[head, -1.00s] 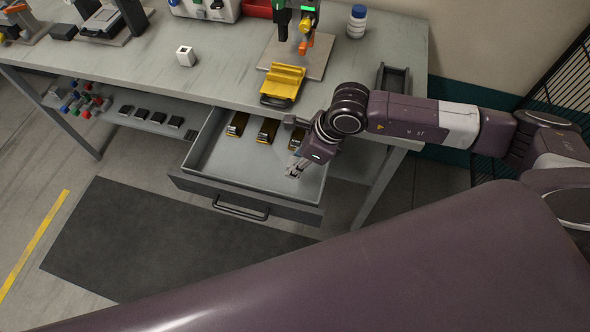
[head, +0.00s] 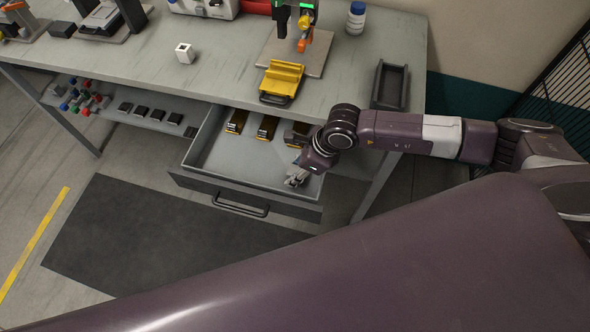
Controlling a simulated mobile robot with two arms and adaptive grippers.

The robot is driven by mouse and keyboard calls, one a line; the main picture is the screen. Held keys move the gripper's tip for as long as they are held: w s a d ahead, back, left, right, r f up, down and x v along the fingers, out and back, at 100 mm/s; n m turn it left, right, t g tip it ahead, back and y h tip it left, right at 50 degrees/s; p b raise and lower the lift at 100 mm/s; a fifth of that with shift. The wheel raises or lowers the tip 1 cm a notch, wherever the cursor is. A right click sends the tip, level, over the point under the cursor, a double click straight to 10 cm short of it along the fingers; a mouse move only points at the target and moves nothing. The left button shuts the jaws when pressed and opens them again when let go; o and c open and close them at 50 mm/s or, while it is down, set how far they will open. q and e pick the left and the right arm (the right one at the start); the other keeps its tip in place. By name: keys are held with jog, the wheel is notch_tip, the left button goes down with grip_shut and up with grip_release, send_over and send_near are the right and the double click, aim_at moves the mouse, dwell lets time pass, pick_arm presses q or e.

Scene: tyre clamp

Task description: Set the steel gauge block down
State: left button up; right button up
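My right gripper (head: 296,180) reaches in from the right and points down over the right front part of the open drawer (head: 225,165). Its fingers are small and grey here, and I cannot tell whether they are open or shut. I cannot make out a steel gauge block for certain; a grey shape at the fingertips could be the fingers or something between them. My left gripper is not in view.
Several black-and-yellow pieces (head: 236,122) lie along the back of the drawer. On the bench (head: 130,60) are a yellow fixture (head: 281,83), a white cube (head: 184,53), an empty dark tray (head: 390,86) and a white bottle (head: 356,18). The drawer's left part is clear.

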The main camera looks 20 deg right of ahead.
jog(key=shift+o, duration=0.5)
jog(key=shift+r, duration=0.1)
jog(key=shift+r, duration=0.15)
jog(key=shift+d+r, duration=0.2)
jog(key=shift+r, duration=0.1)
jog(key=b+v, duration=0.1)
jog(key=v, duration=1)
jog(key=shift+b, duration=0.4)
jog(key=shift+s, duration=0.2)
